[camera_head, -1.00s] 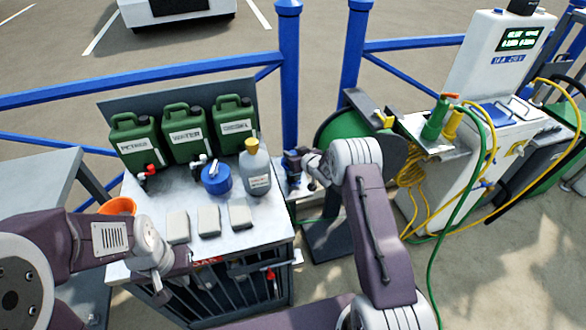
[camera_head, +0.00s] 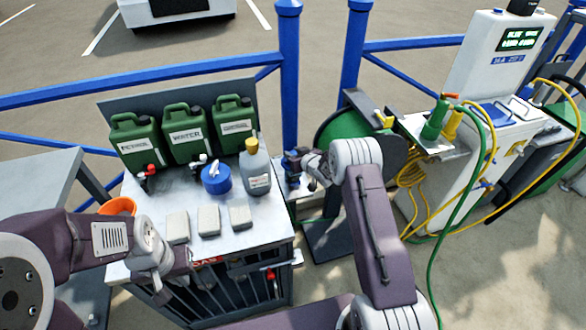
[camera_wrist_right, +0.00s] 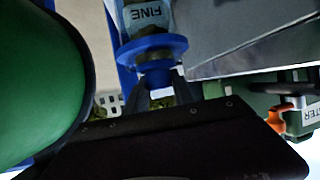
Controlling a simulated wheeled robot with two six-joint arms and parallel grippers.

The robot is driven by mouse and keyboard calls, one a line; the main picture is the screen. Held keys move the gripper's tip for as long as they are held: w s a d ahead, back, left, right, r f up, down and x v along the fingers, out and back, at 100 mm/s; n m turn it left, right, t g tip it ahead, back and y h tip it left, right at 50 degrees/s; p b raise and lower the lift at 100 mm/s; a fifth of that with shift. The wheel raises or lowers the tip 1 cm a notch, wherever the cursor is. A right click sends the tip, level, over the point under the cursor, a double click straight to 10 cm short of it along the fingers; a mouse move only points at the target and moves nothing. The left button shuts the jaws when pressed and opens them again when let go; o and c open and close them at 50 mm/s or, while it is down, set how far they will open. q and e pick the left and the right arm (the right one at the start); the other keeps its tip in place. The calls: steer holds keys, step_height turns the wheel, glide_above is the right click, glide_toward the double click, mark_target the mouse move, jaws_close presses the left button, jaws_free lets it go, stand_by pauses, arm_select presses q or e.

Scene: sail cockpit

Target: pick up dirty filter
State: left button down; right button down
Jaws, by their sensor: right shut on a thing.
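My right gripper (camera_wrist_right: 160,98) is shut on a filter in the right wrist view. This dirty filter sits under a blue round flange (camera_wrist_right: 152,52), part of a housing with a pale label reading FINE (camera_wrist_right: 147,15). A little brownish material shows between the fingers; most of the filter is hidden. In the head view my right gripper (camera_head: 303,160) is at a small dark blue fitting (camera_head: 291,160), right of the bench. My left gripper (camera_head: 180,262) is over the front left of the bench; I cannot tell if its jaws are open.
The bench (camera_head: 265,215) holds several green cans (camera_head: 184,134), a blue round container (camera_head: 216,178), a grey bottle (camera_head: 255,172) and pale blocks (camera_head: 209,220). A blue post (camera_head: 289,80) stands behind. A green reel (camera_head: 345,130) is close right of the right gripper.

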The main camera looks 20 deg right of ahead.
steer(key=shift+s+f, duration=0.2)
steer(key=shift+f, duration=0.1)
